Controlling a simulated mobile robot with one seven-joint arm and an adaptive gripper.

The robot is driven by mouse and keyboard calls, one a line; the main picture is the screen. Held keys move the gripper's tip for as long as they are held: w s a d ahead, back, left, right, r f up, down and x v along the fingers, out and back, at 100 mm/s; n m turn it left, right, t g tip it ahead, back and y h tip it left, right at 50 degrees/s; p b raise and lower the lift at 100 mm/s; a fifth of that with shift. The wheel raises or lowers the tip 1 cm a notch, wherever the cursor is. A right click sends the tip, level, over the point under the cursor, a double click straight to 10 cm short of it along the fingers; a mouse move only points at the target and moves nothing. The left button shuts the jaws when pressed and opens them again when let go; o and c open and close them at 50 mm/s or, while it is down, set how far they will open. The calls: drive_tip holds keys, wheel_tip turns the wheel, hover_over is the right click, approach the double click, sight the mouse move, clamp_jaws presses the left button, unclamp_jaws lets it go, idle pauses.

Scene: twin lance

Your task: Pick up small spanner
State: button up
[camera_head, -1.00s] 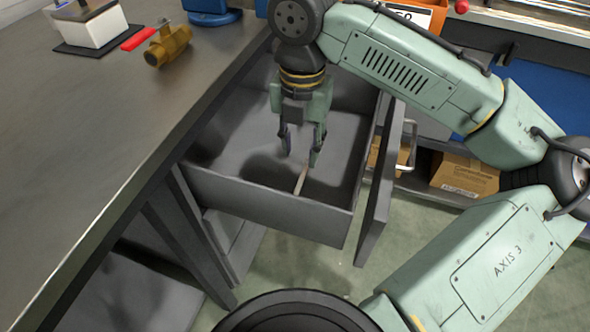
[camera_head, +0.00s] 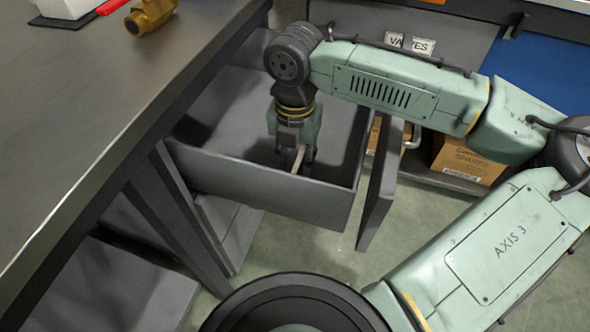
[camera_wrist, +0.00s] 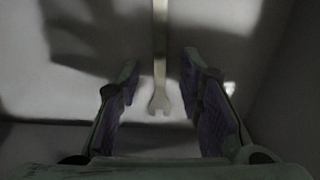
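The small spanner (camera_wrist: 160,60) lies on the floor of the open drawer (camera_head: 262,182). In the wrist view its open-jaw end points toward me and its shaft runs up out of the picture. My gripper (camera_wrist: 160,85) is open, with one finger on each side of the spanner and gaps between. In the head view my gripper (camera_head: 295,160) is low inside the drawer, and a short pale part of the spanner (camera_head: 298,158) shows between the fingers. The rest of the spanner is hidden there by the gripper.
The drawer's walls stand close around my gripper. A dark workbench (camera_head: 110,110) is at the left, with a brass valve fitting (camera_head: 150,15) and a white block (camera_head: 65,7) on it. A cardboard box (camera_head: 468,160) sits on a low shelf at the right.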

drive_tip(key=shift+f, duration=0.35)
drive_tip(key=shift+f, duration=0.1)
drive_tip(key=shift+c, duration=0.3)
clamp_jaws()
idle(0.4)
